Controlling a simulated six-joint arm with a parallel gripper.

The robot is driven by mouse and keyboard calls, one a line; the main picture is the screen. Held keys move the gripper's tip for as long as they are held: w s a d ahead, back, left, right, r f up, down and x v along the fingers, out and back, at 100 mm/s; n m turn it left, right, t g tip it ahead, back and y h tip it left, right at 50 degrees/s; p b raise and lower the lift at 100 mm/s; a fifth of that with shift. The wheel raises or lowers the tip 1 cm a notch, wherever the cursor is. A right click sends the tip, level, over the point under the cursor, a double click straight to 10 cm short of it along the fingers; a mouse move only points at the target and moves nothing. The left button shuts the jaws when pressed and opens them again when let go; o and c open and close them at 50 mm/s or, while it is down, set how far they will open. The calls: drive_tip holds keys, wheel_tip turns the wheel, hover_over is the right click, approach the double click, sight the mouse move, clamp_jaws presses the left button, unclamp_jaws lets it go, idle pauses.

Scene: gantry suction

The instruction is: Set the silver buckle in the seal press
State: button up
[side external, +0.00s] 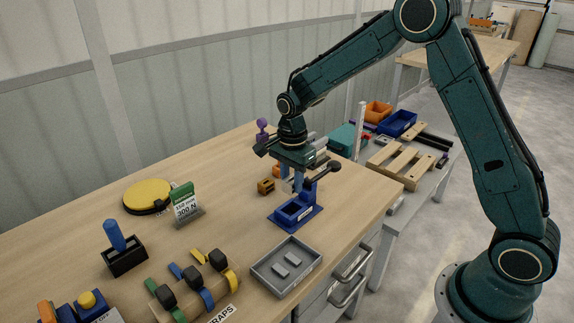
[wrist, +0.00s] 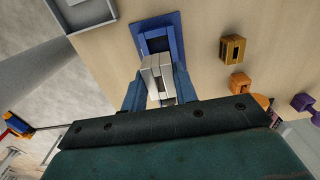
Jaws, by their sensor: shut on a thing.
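The silver buckle (wrist: 154,68) is a pale, block-like piece held between the blue fingers of my gripper (wrist: 158,88), which is shut on it. In the side view my gripper (side external: 291,183) points down just behind the seal press, and the buckle is mostly hidden by the fingers. The blue seal press (side external: 303,217) stands on the table with its lever and black knob raised to the right. In the wrist view the press (wrist: 174,24) lies just beyond the buckle, which overlaps its near edge. I cannot tell whether the buckle touches the press.
A brass-coloured block (side external: 265,186) sits left of my gripper, with orange and purple pieces behind. A grey tray (side external: 311,270) with two grey pieces stands in front of the press. A strap rack (side external: 192,290), a display (side external: 186,203) and a yellow disc (side external: 147,193) lie farther left.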

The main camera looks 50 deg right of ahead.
sight(292, 192)
drive_tip(key=shift+f, duration=2)
drive_tip(key=shift+f, duration=1.4)
idle(0.4)
drive_tip(key=o, duration=1.1)
drive_tip(key=shift+c, duration=0.2)
wheel_tip(292, 192, up, 14)
idle(0.5)
